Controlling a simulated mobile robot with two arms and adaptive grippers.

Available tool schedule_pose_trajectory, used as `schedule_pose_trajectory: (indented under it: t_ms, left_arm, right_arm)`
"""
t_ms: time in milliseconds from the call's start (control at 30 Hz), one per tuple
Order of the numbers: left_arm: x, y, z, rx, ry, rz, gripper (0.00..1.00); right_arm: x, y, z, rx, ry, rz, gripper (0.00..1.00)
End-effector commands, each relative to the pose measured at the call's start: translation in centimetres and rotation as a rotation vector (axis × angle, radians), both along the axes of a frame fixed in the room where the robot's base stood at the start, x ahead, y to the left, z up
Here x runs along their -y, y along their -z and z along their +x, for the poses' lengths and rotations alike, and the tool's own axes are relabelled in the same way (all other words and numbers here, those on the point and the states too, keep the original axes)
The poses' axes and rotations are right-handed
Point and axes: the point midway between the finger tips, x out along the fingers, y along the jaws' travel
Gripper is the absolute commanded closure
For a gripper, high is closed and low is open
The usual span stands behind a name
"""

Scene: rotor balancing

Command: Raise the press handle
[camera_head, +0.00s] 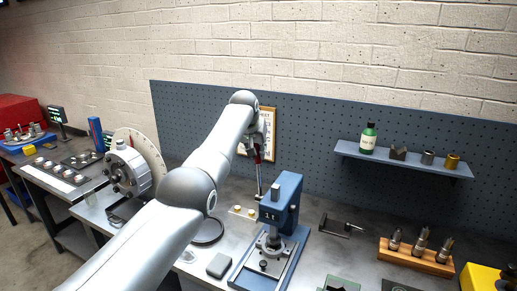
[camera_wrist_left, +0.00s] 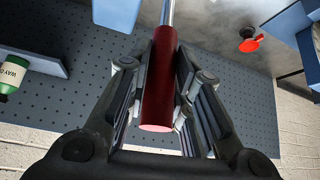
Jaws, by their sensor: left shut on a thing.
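The press (camera_head: 283,200) is a blue upright frame marked "1T" on the bench in the head view. Its handle is a thin metal rod with a dark red grip (camera_head: 257,157), standing steeply upright to the left of the press head. My left gripper (camera_head: 258,150) is at the top of this handle. In the left wrist view, the red grip (camera_wrist_left: 160,85) lies between the two fingers of my left gripper (camera_wrist_left: 160,95), which are shut on it. The metal rod runs on from the grip toward the blue press body (camera_wrist_left: 117,12). My right gripper is not in view.
A shelf (camera_head: 404,161) with a green bottle (camera_head: 368,139) and small parts hangs on the pegboard at right. A wooden block (camera_head: 416,256) with several tool holders stands on the bench. A round disc machine (camera_head: 127,167) stands left of my arm.

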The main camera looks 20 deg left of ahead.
Motion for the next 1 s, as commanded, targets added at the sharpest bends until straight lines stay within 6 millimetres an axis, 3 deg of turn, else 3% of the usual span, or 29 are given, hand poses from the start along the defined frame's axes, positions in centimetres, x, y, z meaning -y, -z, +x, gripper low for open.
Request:
schedule_pose_trajectory:
  t_ms: [367,400,533,1000]
  left_arm:
    - [0.1,-0.3,0.1,0.004,0.001,0.0,1.0]
    - [0.1,-0.3,0.1,0.004,0.0,0.0,0.74]
    - [0.1,-0.2,0.0,0.002,0.001,0.0,0.58]
    - [0.1,-0.5,-0.2,0.001,0.001,-0.001,0.58]
  right_arm:
    - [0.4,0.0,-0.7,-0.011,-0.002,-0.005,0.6]
    - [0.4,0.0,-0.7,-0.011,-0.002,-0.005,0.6]
    - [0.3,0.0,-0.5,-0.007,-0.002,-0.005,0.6]
    - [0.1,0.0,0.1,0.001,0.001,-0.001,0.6]
